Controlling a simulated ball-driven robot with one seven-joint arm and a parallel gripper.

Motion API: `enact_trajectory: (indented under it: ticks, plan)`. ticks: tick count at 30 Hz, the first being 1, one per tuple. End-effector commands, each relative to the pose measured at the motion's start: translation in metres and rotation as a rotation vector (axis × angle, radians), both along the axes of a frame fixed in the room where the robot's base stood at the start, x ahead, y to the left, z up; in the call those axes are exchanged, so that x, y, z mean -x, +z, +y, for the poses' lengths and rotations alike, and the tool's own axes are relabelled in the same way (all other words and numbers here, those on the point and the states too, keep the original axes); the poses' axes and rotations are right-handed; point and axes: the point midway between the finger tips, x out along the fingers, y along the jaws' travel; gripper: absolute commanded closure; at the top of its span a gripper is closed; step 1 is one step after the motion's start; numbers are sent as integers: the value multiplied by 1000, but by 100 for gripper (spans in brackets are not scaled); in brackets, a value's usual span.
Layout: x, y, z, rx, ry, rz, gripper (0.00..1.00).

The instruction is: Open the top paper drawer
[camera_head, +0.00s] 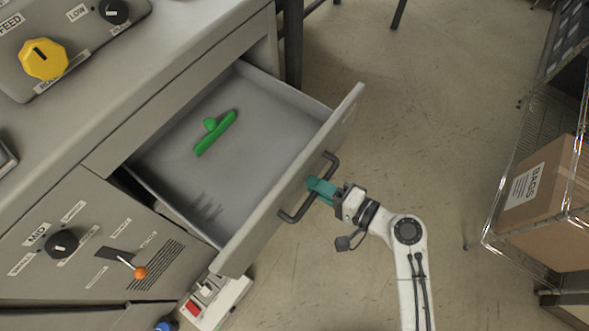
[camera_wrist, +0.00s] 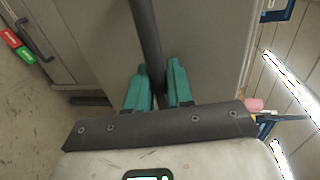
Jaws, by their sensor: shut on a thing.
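The top paper drawer (camera_head: 262,150) is pulled well out of the grey cabinet in the head view, its inside showing. A green object with a knob (camera_head: 215,132) lies in it. A dark bar handle (camera_head: 294,213) is on the drawer front (camera_head: 250,241). My gripper (camera_head: 322,189) is at the middle of this handle, its teal fingers shut on it. In the wrist view, the dark handle (camera_wrist: 146,40) runs down between the teal fingers of my gripper (camera_wrist: 158,85).
The cabinet has control panels with a yellow knob (camera_head: 43,59) and an orange-tipped lever (camera_head: 139,272). A wire rack with a cardboard box (camera_head: 548,205) stands at the right. The floor (camera_head: 420,110) between rack and drawer is mostly clear.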

Motion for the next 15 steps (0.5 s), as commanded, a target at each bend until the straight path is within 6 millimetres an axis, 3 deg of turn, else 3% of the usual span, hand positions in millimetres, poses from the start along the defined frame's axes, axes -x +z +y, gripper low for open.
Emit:
enact_trajectory:
  ticks: [6,15]
  plan:
    - [23,-2,-30,1,-2,3,100]
    - [32,-1,-41,2,0,1,100]
